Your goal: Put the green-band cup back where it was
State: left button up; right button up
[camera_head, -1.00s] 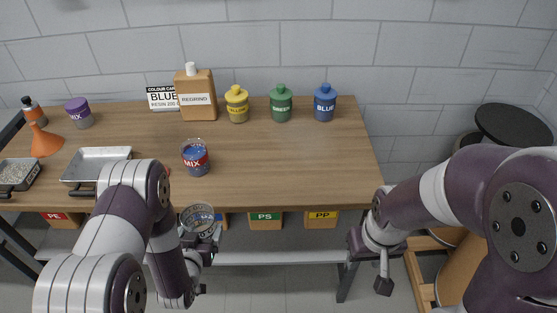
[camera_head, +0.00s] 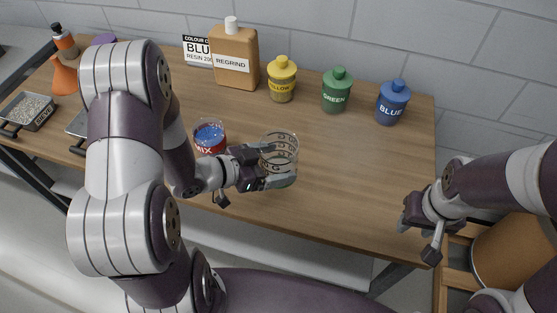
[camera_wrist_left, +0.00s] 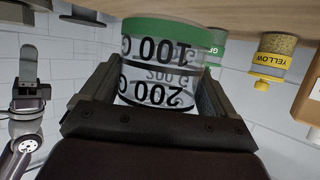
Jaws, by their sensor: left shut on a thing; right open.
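The clear green-band cup (camera_head: 281,147) is held upright by my left gripper (camera_head: 278,166), over the front middle of the table, right of the MIX cup (camera_head: 210,137). In the left wrist view, which is upside down, the cup (camera_wrist_left: 165,70) sits between the fingers with its black gram marks and green base band facing the camera. It looks empty. I cannot tell whether its base touches the table. My right gripper (camera_head: 421,222) is open and empty, off the table's front right edge.
The wooden table (camera_head: 345,185) is bare to the right of the cup. A pellet tray (camera_head: 30,110) lies at far left.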

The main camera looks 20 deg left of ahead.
aim_at(276, 153)
pick_arm(q)
jog(key=w+f, duration=0.2)
jog(key=w, duration=0.1)
jog(key=w+a+f, duration=0.1)
jog(key=w, duration=0.1)
jog(key=shift+w+f, duration=0.1)
jog(key=f, duration=0.3)
jog(key=shift+s+f, duration=0.25)
jog(key=shift+w+f, duration=0.1)
jog(key=shift+w, duration=0.05)
jog(key=shift+f, duration=0.2)
jog(key=o, duration=0.8)
jog(key=shift+r, duration=0.15)
jog(key=shift+a+r, duration=0.15)
jog(key=v, duration=1.1)
jog(key=shift+s+a+r, duration=0.15)
jog(key=shift+s+r, duration=0.05)
jog(key=shift+s, duration=0.2)
